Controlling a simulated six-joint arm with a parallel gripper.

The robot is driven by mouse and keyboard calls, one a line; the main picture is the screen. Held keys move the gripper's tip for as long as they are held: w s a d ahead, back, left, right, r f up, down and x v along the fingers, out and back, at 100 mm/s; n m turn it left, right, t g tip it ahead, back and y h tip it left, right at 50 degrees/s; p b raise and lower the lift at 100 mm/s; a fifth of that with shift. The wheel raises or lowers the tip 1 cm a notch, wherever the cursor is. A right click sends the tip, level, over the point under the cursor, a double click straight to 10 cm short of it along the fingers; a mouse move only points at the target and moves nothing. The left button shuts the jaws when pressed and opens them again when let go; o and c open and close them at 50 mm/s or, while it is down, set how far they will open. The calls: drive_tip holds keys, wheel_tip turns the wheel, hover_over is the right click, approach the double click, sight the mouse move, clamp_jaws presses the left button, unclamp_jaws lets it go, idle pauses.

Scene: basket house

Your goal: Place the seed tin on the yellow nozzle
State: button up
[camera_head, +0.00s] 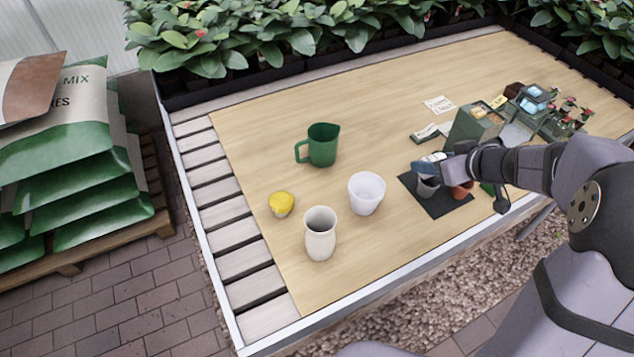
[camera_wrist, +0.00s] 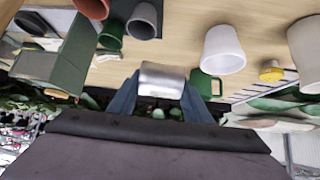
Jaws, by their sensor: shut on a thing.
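My gripper (camera_head: 432,162) is over the dark mat at the right of the table, in the head view. In the wrist view its blue fingers are shut on the silver seed tin (camera_wrist: 162,80), one on each side. The tin's lower part is hidden by the gripper's body, and the tin is hard to make out in the head view. The yellow nozzle (camera_head: 281,204) stands at the left of the table, apart from my gripper. It also shows small at the right of the wrist view (camera_wrist: 271,71).
Between gripper and nozzle stand a white pot (camera_head: 366,193) and a cream vase (camera_head: 320,233). A green jug (camera_head: 322,146) is behind them. A grey pot (camera_head: 428,187) and a terracotta pot (camera_head: 462,191) are near my gripper on the dark mat (camera_head: 440,206).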

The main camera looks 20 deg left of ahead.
drive_tip(key=s+a+f+n+g+y, duration=0.1)
drive_tip(key=a+f+n+g, duration=0.1)
drive_tip(key=a, duration=1.3)
drive_tip(key=s+a+f+n+g+y, duration=0.1)
drive_tip(key=a+n, duration=0.4)
drive_tip(key=a, duration=1.1)
drive_tip(key=shift+s+f+g+y, duration=0.15)
drive_tip(key=shift+f+g+y, duration=0.3)
drive_tip(key=shift+g, duration=0.45)
drive_tip(key=shift+f, duration=0.15)
drive_tip(key=shift+f+p, duration=0.35)
drive_tip(key=shift+f, duration=2.35)
drive_tip(key=shift+f+b, duration=0.3)
drive_tip(key=shift+f, duration=1.7)
drive_tip(key=shift+f+b, duration=0.25)
drive_tip(key=shift+b, duration=0.25)
drive_tip(key=o, duration=1.2)
drive_tip(key=shift+c, duration=0.2)
